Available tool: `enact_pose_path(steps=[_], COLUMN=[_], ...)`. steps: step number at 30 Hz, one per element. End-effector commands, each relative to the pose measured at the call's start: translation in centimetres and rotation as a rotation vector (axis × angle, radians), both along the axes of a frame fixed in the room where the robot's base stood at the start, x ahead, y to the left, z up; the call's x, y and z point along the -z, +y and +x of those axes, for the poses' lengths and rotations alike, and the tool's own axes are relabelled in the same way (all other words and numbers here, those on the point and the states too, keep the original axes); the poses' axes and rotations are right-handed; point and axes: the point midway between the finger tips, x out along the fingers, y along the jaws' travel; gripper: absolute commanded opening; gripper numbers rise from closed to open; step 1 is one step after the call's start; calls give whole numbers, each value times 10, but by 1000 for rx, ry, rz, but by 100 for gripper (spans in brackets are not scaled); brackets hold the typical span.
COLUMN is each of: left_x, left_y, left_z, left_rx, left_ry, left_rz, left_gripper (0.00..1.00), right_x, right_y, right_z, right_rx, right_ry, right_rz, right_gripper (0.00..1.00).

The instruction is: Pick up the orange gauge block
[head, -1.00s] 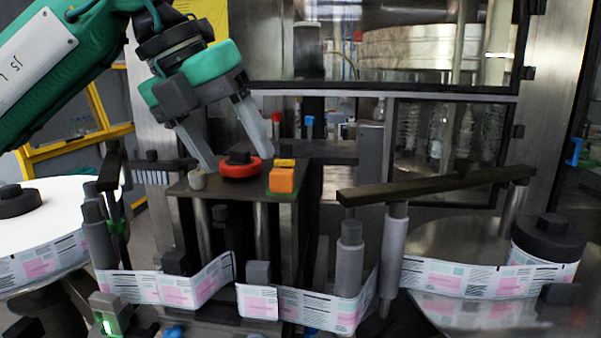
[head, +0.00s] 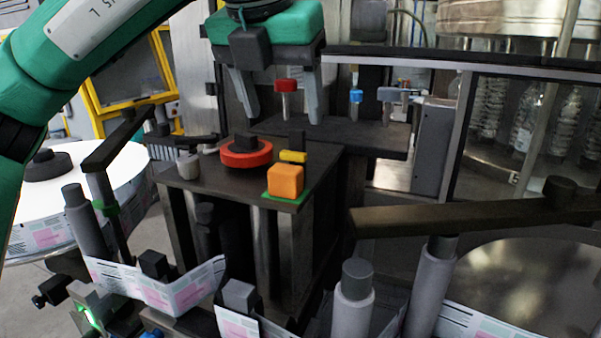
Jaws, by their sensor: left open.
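The orange gauge block (head: 286,180) is a small cube on a green patch (head: 270,196) near the front right corner of a dark raised table (head: 215,180). My left gripper (head: 284,118) hangs above and behind the block, fingers pointing down and spread apart. It is open, with nothing held, and is clear of the block. My right gripper is not in view.
On the same table are a red ring with a black knob (head: 246,153), a yellow piece (head: 293,157) just behind the block, and a grey cylinder (head: 188,166). Red (head: 286,86) and blue (head: 355,95) topped posts stand behind. A dark bar (head: 460,215) lies at right.

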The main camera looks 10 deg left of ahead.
Motion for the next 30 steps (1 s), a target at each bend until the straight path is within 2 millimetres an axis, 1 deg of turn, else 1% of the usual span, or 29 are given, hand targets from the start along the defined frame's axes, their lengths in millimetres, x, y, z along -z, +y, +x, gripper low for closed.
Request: enact_pose_path(steps=[1, 3, 6, 10, 14, 17, 18, 21, 24, 27, 30], left_x=[10, 23, 40, 55, 62, 70, 76, 91, 104, 110, 112], left_y=[0, -1, -2, -3, -3, -1, 1, 4, 2, 2, 1], left_z=[4, 10, 16, 22, 24, 26, 28, 31, 36, 38, 39], left_rx=[1, 0, 1, 0, 1, 1, 1, 0, 0, 0, -1], left_ry=[5, 5, 5, 4, 2, 4, 6, 6, 5, 3, 2], left_rz=[2, 2, 2, 1, 1, 1, 2, 1, 1, 0, -1], left_gripper=[66, 66, 66, 66, 66, 66, 66, 66, 66, 66, 66], right_x=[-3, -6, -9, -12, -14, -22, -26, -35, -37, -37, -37], right_y=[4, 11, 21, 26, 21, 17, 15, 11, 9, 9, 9], right_z=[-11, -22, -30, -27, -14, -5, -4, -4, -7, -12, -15], right_rx=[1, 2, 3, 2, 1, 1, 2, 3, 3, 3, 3], right_ry=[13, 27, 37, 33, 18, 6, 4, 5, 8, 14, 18], right_rz=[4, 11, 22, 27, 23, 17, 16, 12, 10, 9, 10], right_gripper=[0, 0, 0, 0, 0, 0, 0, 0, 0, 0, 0])
